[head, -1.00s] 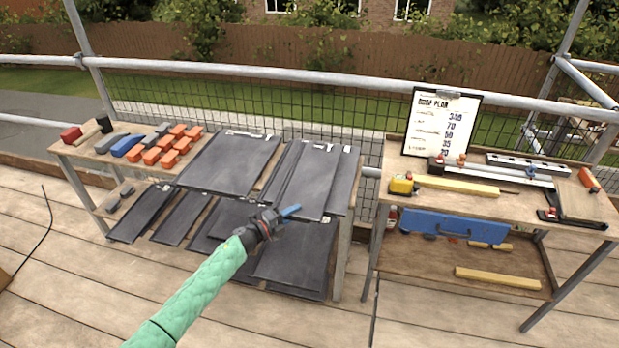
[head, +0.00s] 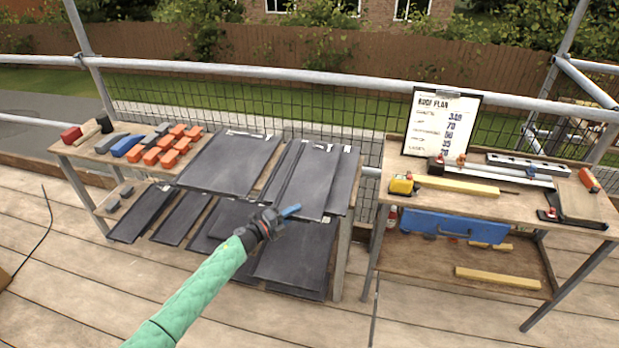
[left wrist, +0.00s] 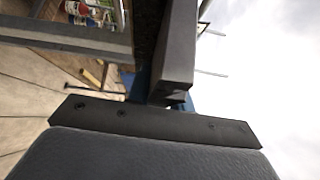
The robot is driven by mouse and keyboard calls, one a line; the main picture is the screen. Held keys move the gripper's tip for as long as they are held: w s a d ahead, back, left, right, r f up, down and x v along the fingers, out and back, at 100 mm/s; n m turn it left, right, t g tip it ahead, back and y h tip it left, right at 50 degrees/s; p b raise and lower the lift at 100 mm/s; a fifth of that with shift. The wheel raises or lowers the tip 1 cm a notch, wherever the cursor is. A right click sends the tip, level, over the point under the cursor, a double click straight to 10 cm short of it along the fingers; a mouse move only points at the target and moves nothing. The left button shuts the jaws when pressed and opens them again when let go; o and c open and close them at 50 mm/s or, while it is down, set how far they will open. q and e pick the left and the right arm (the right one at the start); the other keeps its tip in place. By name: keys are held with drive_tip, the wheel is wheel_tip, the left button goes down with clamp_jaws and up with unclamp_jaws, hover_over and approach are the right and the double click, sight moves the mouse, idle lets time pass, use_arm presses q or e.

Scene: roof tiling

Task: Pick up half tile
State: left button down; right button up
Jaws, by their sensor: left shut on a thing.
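Dark slate tiles lie on the upper shelf of the left bench, a wide one (head: 228,165) and narrower ones overlapping to its right. My left gripper (head: 291,211) is at the near edge of a narrow tile (head: 310,180), its blue fingers level with the shelf front. The gripper is shut on a dark, speckled slab edge, seen beside a grey finger in the left wrist view (left wrist: 147,28). I take this to be the half tile; the fingers hide the exact contact. The tile still lies among the others. My right gripper is not in view.
Orange blocks (head: 152,156) and a blue one sit at the left bench's far left. More slates (head: 181,217) fill its lower shelf. The right bench holds a clipboard (head: 441,125), a yellow tape measure (head: 402,184) and a timber strip (head: 457,185). Open decking lies in front.

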use_arm(q)
drive_tip(key=shift+r, duration=0.1)
idle(0.3)
drive_tip(key=shift+r, duration=0.3)
wheel_tip(320, 180, up, 3)
drive_tip(key=shift+w+f+b, duration=0.1)
drive_tip(key=shift+f+b, duration=0.1)
drive_tip(key=shift+b, duration=0.3)
drive_tip(key=shift+s+d+r, duration=0.25)
drive_tip(key=shift+s+r, duration=0.4)
drive_tip(key=shift+s, duration=0.05)
drive_tip(key=s+d+r, duration=0.4)
drive_tip(key=s+r, duration=0.2)
drive_tip(key=s, duration=0.3)
drive_tip(key=shift+s+r+b, duration=0.2)
drive_tip(key=shift+s+b, duration=0.05)
drive_tip(key=shift+b, duration=0.05)
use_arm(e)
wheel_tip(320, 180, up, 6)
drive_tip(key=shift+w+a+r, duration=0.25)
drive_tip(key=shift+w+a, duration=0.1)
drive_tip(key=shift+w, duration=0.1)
